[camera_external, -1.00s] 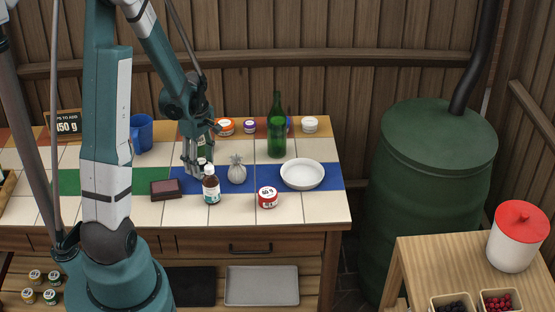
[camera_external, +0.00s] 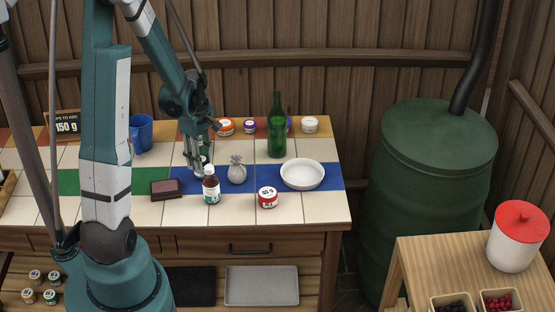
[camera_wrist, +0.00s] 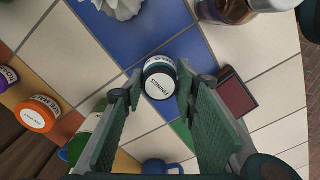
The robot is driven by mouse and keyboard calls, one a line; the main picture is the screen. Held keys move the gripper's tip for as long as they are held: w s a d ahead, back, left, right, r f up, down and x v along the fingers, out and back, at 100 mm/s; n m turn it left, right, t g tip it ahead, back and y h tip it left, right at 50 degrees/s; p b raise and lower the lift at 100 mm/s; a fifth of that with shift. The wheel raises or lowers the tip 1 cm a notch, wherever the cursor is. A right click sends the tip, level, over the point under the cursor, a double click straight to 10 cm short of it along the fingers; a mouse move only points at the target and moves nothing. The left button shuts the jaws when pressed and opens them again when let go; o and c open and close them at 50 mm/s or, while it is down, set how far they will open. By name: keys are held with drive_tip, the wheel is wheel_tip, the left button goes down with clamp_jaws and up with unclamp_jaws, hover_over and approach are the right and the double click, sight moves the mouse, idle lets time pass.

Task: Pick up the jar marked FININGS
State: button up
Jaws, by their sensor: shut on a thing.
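In the external view my gripper (camera_external: 199,165) points down over the blue tiles, just behind the brown bottle, and largely hides the jar. I cannot tell whether the jar still touches the table.
Close by are a brown bottle (camera_external: 211,188), a grey pouch (camera_external: 237,172) and a dark red block (camera_external: 166,188). A red jar (camera_external: 268,198), white dish (camera_external: 302,174), green bottle (camera_external: 276,130) and blue mug (camera_external: 142,132) stand further off. The front tiles are mostly clear.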

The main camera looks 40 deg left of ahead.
drive_tip(key=shift+r+p, duration=0.9)
drive_tip(key=shift+r, duration=3.7)
